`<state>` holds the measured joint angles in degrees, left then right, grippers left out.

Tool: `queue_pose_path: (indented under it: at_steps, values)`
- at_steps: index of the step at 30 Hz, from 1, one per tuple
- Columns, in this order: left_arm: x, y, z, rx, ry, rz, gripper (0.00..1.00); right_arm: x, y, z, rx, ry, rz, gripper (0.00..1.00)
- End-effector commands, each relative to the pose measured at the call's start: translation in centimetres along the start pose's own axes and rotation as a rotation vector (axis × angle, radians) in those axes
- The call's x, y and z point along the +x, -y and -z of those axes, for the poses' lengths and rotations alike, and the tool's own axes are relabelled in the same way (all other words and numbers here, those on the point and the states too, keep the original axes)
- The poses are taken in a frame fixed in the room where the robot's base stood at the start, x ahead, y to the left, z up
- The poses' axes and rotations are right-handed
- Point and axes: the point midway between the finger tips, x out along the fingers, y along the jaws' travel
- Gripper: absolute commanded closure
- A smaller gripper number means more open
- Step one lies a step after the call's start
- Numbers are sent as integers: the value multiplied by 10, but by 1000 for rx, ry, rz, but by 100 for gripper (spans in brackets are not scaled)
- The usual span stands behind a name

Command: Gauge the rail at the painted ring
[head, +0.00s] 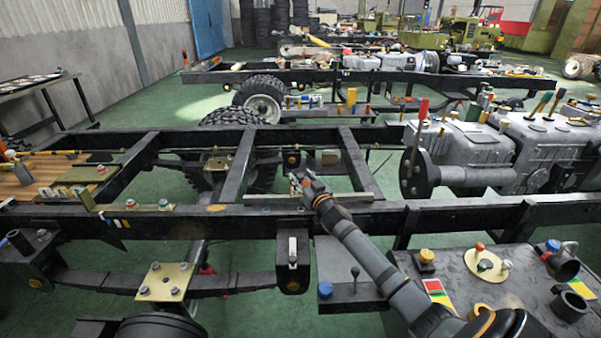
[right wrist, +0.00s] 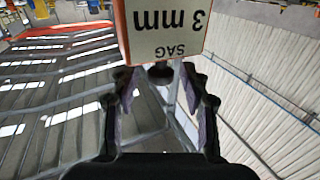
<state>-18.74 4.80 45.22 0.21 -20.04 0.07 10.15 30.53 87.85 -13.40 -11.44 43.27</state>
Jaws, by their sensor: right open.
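My right gripper (head: 303,183) is over the near chassis rail (head: 450,213), at a pale bar (head: 270,196) lying along the rail's top. In the right wrist view my right gripper (right wrist: 160,98) is open, with its fingers apart. A white block (right wrist: 165,30) marked "SAG 3 mm", upside down, is beyond the fingertips. A dark knob (right wrist: 160,74) under it shows between the fingers; I cannot tell whether they touch it. A small orange-brown patch (head: 215,208) is on the rail left of the gripper; whether it is the painted ring is unclear. My left gripper is not in view.
A grey engine (head: 470,143) sits on the frame at right. A dark bench (head: 475,265) with loose parts is at lower right. A wooden board (head: 35,185) with tools is at left. Cross members (head: 238,165) span the frame. Another chassis (head: 350,76) stands behind.

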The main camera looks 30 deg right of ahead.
Motion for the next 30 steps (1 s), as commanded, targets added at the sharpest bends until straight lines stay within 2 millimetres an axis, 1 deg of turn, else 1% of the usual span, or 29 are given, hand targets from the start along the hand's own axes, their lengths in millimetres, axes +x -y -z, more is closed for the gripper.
queue_pose_path:
  at_steps: [1, 4, 12, 22, 23, 30]
  values:
    - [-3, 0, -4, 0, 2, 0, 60, 5, 0, 2, 2, 0, -1, 54]
    - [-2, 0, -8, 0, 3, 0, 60, 10, 1, 1, 2, 0, 0, 54]
    - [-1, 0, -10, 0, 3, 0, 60, 11, 1, 0, -2, -1, 0, 54]
    - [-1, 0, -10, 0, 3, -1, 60, 11, 1, -1, -2, 0, 0, 99]
    - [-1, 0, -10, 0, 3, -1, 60, 11, 1, -1, -2, 0, 0, 100]
    - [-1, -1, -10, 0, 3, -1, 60, 10, 1, -1, -1, 0, 0, 100]
